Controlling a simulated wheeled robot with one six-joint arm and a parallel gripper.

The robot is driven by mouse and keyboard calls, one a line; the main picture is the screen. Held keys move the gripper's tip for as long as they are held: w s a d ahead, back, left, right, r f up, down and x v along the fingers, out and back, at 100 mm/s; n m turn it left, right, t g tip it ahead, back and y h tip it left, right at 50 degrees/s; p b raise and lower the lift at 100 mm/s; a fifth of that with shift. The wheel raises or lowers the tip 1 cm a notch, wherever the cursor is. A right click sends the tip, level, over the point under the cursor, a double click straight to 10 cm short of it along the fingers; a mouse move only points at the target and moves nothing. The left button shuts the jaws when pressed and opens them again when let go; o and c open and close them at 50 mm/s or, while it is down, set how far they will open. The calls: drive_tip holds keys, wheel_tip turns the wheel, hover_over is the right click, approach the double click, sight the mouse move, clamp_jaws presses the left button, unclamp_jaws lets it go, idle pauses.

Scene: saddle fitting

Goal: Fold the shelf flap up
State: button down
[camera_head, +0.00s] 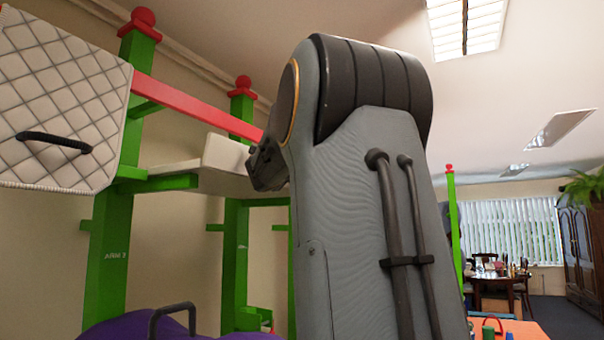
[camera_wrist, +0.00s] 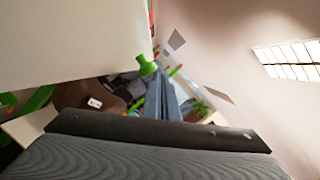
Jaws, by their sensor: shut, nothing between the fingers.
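The shelf flap is a thick cream panel (camera_head: 222,160) between the green posts, left of my arm in the head view. Its near right end is tilted up, and its underside shows. My gripper (camera_head: 263,167) is a small dark shape at this end, partly hidden behind my arm. It looks shut and empty; I cannot tell whether it touches the panel. In the wrist view a large pale surface (camera_wrist: 70,50), likely the panel, fills the upper left.
A quilted white pad (camera_head: 65,110) with a black handle is at the left by a green post (camera_head: 110,240). A red rail (camera_head: 195,105) runs above the flap. A purple thing (camera_head: 125,328) with a grey handle is below. A table with chairs stands far right.

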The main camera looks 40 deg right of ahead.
drive_tip(key=shift+w+a+r, duration=0.1)
drive_tip(key=shift+w+r, duration=0.4)
drive_tip(key=shift+r, duration=0.1)
idle(0.5)
drive_tip(key=s+a+b, duration=0.4)
drive_tip(key=s+a, duration=0.3)
drive_tip(key=s, duration=0.2)
drive_tip(key=shift+s+r, duration=0.1)
drive_tip(key=shift+s, duration=0.05)
